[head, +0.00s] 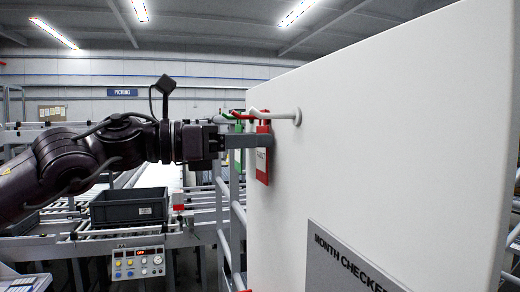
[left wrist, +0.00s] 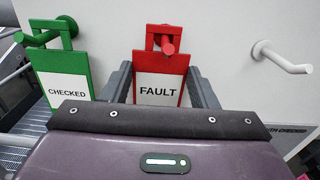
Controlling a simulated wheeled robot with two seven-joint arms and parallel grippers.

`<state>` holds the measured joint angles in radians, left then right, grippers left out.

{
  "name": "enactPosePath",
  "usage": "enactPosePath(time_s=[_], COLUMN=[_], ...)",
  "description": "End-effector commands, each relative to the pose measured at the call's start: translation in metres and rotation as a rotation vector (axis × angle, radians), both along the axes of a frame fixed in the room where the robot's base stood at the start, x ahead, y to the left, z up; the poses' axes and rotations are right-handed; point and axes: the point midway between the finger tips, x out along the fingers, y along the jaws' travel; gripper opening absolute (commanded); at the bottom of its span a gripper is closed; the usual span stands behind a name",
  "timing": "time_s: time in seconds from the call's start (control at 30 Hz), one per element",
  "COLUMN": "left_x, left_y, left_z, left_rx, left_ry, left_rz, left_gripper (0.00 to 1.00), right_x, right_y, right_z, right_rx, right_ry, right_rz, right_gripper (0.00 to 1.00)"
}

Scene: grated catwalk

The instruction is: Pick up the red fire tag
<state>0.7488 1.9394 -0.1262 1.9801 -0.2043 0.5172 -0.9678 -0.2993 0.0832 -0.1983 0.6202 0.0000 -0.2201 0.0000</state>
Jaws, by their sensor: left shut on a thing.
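A red tag (left wrist: 160,80) with a white label reading "FAULT" hangs by its top loop on a red peg (left wrist: 169,46) on the white panel. It also shows in the head view (head: 263,168). No tag reading "fire" is in view. My left gripper (left wrist: 161,85) has one finger on each side of the red tag and is shut on it; in the head view the gripper (head: 262,140) reaches in from the left. A green tag (left wrist: 62,72) reading "CHECKED" hangs on a green peg to the left. My right gripper is out of view.
An empty white peg (left wrist: 285,60) juts from the panel right of the red tag. The large white panel (head: 390,130) fills the right, with a grey "MONTH CHECKED" sign (head: 340,262). A grey crate (head: 128,208) sits on a conveyor at left, behind my arm.

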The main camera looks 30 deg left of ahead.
Motion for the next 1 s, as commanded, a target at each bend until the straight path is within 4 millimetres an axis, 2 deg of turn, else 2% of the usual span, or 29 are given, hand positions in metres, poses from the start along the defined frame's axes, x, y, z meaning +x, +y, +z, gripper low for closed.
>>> enactPosePath(time_s=[0.27, 0.3, 0.47, 0.77, 1.0], left_x=[0.000, -0.002, -0.013, -0.051, -0.101], left_y=[0.000, 0.002, 0.012, 0.044, 0.087], left_z=[0.009, 0.004, 0.001, -0.001, -0.001], left_rx=[0.001, 0.001, 0.003, 0.000, -0.001], left_ry=[0.001, -0.001, -0.005, -0.006, -0.006], left_rz=[0.000, 0.001, 0.003, 0.004, 0.006], left_gripper=[0.32, 0.32, 0.32, 0.32, 0.32], right_x=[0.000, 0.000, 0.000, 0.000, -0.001], right_y=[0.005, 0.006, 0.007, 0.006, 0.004], right_z=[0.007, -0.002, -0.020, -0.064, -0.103], right_rx=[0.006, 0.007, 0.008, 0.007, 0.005], right_ry=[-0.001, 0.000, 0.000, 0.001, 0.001], right_rz=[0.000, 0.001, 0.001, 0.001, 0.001], right_gripper=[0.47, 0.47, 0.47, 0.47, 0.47])
